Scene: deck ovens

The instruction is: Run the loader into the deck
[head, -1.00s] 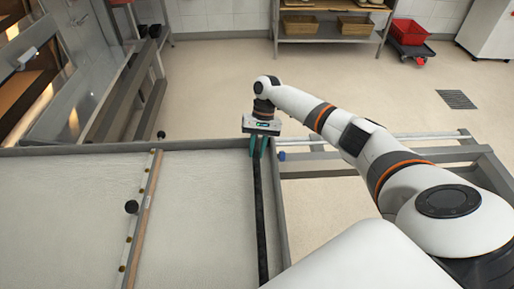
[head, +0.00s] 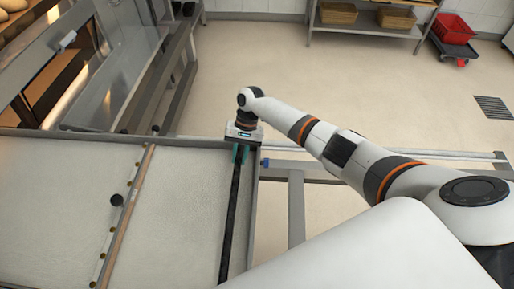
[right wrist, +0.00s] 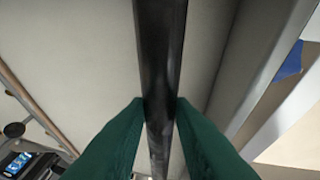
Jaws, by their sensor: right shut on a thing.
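The loader (head: 180,215) is a flat, pale cloth-covered bed in a grey frame, filling the lower left of the head view. A long black bar (head: 232,220) runs along its right side. My right gripper (head: 240,153) is shut on the bar near the loader's far edge. In the right wrist view, its green fingers (right wrist: 160,112) press on both sides of the black bar (right wrist: 160,50). The deck oven (head: 110,85), with steel front and lit openings, stands beyond the loader at upper left. My left gripper is not seen.
A wooden strip with a black knob (head: 117,200) crosses the bed. Grey rails (head: 400,155) lie right of the loader. Open floor (head: 340,85) stretches behind, with a rack (head: 370,32) and a red crate (head: 455,28) at the back. Loaves sit at top left.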

